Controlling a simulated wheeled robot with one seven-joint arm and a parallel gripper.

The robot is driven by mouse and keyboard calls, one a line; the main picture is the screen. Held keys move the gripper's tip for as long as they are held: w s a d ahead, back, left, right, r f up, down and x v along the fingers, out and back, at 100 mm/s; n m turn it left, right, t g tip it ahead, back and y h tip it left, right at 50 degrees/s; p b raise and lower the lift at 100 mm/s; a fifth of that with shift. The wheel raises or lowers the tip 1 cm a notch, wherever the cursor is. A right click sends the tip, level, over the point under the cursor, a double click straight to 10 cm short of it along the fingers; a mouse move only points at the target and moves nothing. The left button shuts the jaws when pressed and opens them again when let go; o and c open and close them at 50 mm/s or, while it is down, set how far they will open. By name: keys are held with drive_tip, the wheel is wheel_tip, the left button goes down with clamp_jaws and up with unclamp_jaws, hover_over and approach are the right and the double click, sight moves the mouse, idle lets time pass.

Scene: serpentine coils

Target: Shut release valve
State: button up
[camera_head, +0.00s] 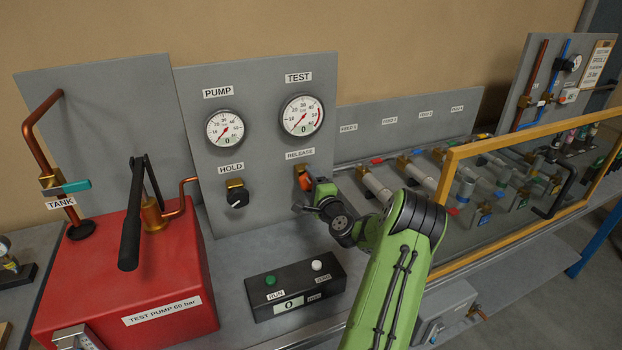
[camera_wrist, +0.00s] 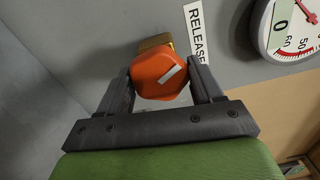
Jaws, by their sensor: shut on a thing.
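The release valve has an orange knob (camera_wrist: 159,76) with a pale line on its face, mounted on a brass body (camera_wrist: 155,42) on the grey panel. The line runs diagonally in the wrist view. In the head view the orange knob (camera_head: 305,184) shows only partly under the RELEASE label (camera_head: 300,154), behind my gripper (camera_head: 313,192). In the wrist view the two dark fingers of my gripper (camera_wrist: 160,88) stand on either side of the knob and are shut on it.
Left of the release valve is the black HOLD knob (camera_head: 237,198). Two gauges, PUMP (camera_head: 225,128) and TEST (camera_head: 302,115), have needles near the low end. A black button box (camera_head: 295,284) stands on the bench below. A red test pump (camera_head: 125,270) is at left, a yellow frame (camera_head: 530,240) at right.

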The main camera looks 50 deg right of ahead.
drive_tip(key=m+p, duration=0.3)
drive_tip(key=m, duration=0.2)
drive_tip(key=shift+f+m, duration=0.1)
drive_tip(key=shift+m, duration=0.2)
drive_tip(key=shift+f, duration=0.1)
idle(0.3)
drive_tip(key=o, duration=1)
drive_tip(key=shift+c, duration=0.2)
drive_tip(key=shift+s, duration=0.1)
drive_tip(key=b+v, duration=0.3)
drive_tip(key=v, duration=1.2)
drive_tip(key=shift+s+a, duration=0.2)
drive_tip(key=shift+s, duration=0.05)
